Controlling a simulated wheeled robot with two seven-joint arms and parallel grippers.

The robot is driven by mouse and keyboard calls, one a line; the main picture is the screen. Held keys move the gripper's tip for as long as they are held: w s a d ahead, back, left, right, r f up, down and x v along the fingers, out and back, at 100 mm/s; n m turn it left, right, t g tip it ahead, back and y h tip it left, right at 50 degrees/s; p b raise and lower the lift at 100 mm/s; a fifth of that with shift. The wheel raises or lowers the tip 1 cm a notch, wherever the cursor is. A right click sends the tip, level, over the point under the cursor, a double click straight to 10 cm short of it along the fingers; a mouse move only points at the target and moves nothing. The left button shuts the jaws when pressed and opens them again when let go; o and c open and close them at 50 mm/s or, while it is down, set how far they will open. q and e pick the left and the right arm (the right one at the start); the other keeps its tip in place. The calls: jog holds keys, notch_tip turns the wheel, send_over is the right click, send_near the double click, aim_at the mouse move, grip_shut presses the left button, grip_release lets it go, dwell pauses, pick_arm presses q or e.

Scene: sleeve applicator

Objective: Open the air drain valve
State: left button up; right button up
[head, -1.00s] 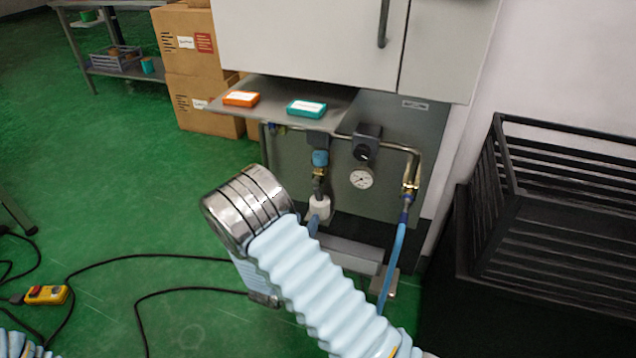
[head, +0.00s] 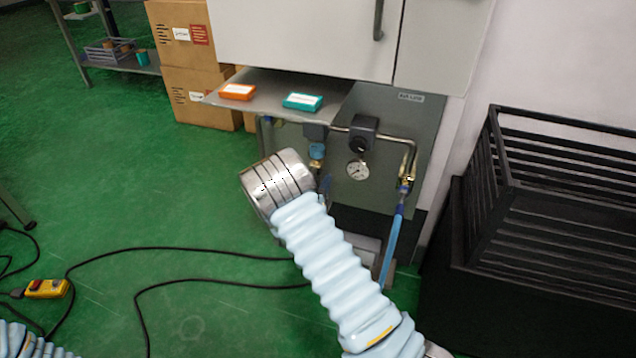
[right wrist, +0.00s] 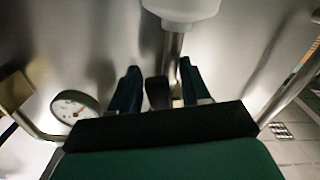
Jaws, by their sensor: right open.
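The pipework under the white cabinet carries a small valve with a teal top (head: 317,152) and a brass body. The silver end of my right arm hides its lower part in the head view. My right gripper (head: 325,186) is beside the downpipe, mostly hidden behind its own wrist. In the right wrist view its two dark blue fingers (right wrist: 160,85) are apart. A dark lever-like piece (right wrist: 157,92) shows between them, with a metal downpipe (right wrist: 172,58) and a white cup (right wrist: 182,8) beyond. I cannot tell whether the fingers touch the lever. My left gripper is out of view.
A pressure gauge (head: 357,170) is right of the valve, and it shows in the right wrist view (right wrist: 74,106). A blue hose (head: 392,243) hangs further right. A shelf (head: 335,98) with orange and teal boxes juts above. A black rack (head: 560,190) stands right. Floor at left has cables.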

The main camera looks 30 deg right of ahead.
jog(key=shift+c, duration=0.3)
grip_shut()
jog(key=m+b, duration=0.1)
jog(key=b, duration=0.1)
jog(key=f+m+b, duration=0.1)
jog(key=b, duration=0.1)
jog(key=shift+w+a, duration=0.3)
jog(key=shift+w+a+r+m+b, duration=0.1)
jog(key=shift+r+m+b, duration=0.15)
jog(key=shift+m+b, duration=0.35)
jog(key=shift+r, duration=0.15)
jog(key=shift+o, duration=0.3)
grip_release()
jog(key=shift+a, duration=0.1)
